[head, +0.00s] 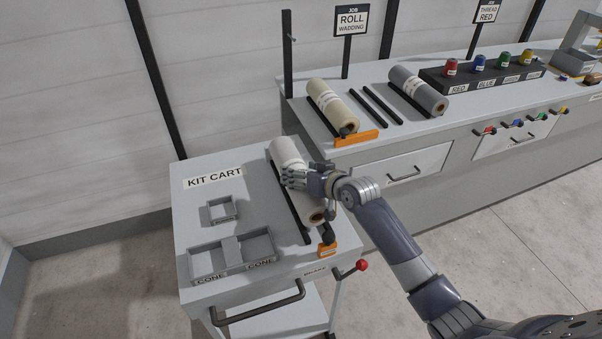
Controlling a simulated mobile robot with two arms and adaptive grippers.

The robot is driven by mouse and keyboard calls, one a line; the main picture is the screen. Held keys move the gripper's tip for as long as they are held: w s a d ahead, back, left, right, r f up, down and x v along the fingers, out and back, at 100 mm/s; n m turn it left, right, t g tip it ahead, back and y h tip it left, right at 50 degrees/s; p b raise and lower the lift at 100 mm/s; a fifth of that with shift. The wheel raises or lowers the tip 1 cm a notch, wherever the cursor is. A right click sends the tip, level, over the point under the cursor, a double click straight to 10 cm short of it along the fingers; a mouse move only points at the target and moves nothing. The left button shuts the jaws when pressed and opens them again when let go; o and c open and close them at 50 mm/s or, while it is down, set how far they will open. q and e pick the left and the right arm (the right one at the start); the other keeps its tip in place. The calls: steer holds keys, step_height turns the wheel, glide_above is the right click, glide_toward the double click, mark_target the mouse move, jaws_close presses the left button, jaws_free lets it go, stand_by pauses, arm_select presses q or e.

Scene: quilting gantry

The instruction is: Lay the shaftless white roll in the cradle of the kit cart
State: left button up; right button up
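The white roll (287,152) lies lengthwise on the kit cart (190,200), along the black bars of the cradle (289,204). Its near end shows a brown core opening with no shaft in it. My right gripper (294,180) is over the middle of the roll, with its fingers across the top and hiding part of it. Whether the fingers press on the roll or only surround it cannot be told. I cannot tell whether the roll rests fully on both bars. My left gripper is not in view.
The cart has a small square holder (222,209), a cone tray (205,263), an orange piece (327,250) and a red knob (362,265). On the bench behind lie a cream roll (331,102) and a grey roll (419,90), with empty bars between. A spool rack (480,78) stands farther right.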

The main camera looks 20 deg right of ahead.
steer(key=shift+f+b, duration=0.35)
steer(key=shift+f, duration=0.2)
steer(key=o, duration=1.3)
steer(key=shift+c, duration=0.2)
steer(key=shift+f, duration=0.15)
